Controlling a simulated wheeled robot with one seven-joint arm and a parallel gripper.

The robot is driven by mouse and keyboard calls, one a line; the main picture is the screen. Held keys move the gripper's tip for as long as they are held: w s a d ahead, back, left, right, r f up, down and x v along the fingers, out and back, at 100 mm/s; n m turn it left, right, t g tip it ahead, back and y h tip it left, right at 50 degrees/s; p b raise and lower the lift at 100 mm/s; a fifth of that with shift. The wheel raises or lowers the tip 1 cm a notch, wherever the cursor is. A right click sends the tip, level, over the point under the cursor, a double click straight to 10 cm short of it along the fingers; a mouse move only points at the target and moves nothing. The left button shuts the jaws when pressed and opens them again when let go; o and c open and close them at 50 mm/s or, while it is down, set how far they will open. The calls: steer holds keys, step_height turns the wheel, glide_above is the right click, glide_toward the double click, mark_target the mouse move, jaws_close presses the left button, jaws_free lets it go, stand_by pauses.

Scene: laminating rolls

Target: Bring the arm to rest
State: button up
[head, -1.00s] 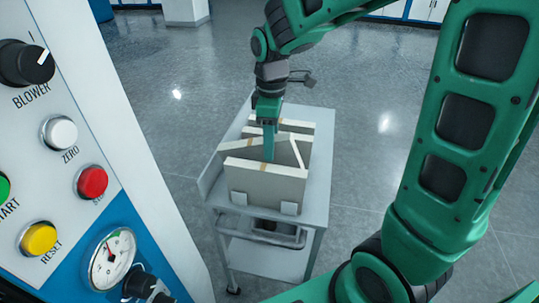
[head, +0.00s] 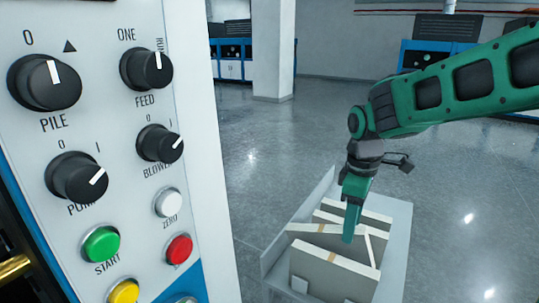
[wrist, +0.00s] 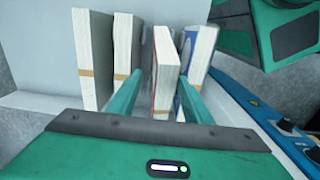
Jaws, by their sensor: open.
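My gripper (head: 348,238) points down at the paper stacks on a grey cart (head: 397,245). Its green fingers are open and reach in behind the front banded stack (head: 325,275). In the wrist view, the two fingers of my gripper (wrist: 159,82) stand apart, with a white stack with a reddish side (wrist: 166,72) showing between them. I cannot tell whether they touch it. My green arm (head: 450,90) extends in from the right, above the cart.
A control panel (head: 110,190) with knobs and coloured buttons fills the left of the head view. More upright stacks (wrist: 93,60) stand close to the fingers. A pillar (head: 273,50) and blue-white cabinets (head: 232,60) are far back. Open floor (head: 460,200) lies right of the cart.

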steer(key=s+d+m, duration=0.8)
steer(key=s, duration=0.3)
steer(key=s+d+f+m, duration=0.1)
steer(key=s+d+m, duration=0.7)
steer(key=s, duration=0.3)
steer(key=shift+f+m, duration=0.3)
steer(key=shift+m, duration=0.3)
steer(key=shift+w+f, duration=0.25)
steer(key=shift+w, duration=0.35)
steer(key=c, duration=0.4)
steer(key=shift+o, duration=0.2)
